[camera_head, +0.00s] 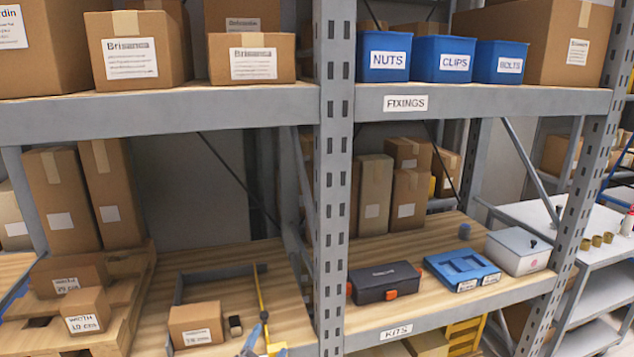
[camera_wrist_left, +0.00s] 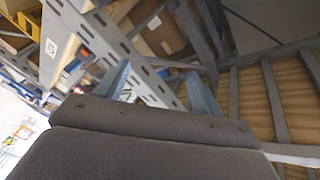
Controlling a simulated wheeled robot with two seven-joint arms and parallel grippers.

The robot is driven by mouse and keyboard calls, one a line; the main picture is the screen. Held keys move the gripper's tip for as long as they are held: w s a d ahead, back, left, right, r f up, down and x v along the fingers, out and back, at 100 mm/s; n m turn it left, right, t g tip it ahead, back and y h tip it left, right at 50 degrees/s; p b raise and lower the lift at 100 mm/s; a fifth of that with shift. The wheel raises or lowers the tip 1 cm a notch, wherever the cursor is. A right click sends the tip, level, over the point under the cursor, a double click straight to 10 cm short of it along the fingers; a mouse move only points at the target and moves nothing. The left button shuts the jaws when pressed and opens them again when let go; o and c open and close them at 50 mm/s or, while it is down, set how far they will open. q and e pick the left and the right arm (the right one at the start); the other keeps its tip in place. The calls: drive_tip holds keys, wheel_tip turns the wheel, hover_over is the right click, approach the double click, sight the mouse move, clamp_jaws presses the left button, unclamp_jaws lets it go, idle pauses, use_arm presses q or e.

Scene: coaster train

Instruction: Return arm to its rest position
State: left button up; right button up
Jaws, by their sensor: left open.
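My left gripper (camera_head: 264,343) shows at the bottom edge of the head view, only its blue-grey fingertips in sight. It is in front of the lower left shelf, near a small carton (camera_head: 196,325) and a yellow upright strip (camera_head: 259,292). In the left wrist view the two fingers of the left gripper (camera_wrist_left: 160,88) stand apart with nothing between them. The rest of the left arm is hidden below the head view. My right gripper is in neither view.
A grey rack post (camera_head: 333,180) rises just right of the gripper. The lower right shelf holds a black case (camera_head: 384,282), a blue tray (camera_head: 461,270) and a white-grey box (camera_head: 517,252). Blue bins (camera_head: 443,58) and cartons (camera_head: 137,50) fill the upper shelf. Stacked cartons (camera_head: 84,309) stand lower left.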

use_arm(q)
drive_tip(key=s+a+f+n+g+y, duration=0.2)
drive_tip(key=s+a+f+n+g, duration=0.15)
drive_tip(key=s+f, duration=0.35)
drive_tip(key=s+a+f+n+g+y, duration=0.1)
drive_tip(key=s+a+f+n+g, duration=0.25)
drive_tip(key=s+f, duration=0.3)
drive_tip(key=s+a+f+n+g, duration=0.1)
drive_tip(key=s+a+f+g, duration=0.2)
drive_tip(key=s, duration=0.5)
drive_tip(key=s+a+f+n+g, duration=0.1)
drive_tip(key=s+f+n+g, duration=0.2)
drive_tip(key=s, duration=0.6)
drive_tip(key=s+d+f+g, duration=0.1)
drive_tip(key=s+d+f, duration=0.1)
drive_tip(key=f, duration=1.8)
drive_tip(key=s+d+f+m+g+h, duration=0.1)
drive_tip(key=s+d+f+g, duration=0.1)
drive_tip(key=f, duration=1.8)
drive_tip(key=shift+s, duration=0.3)
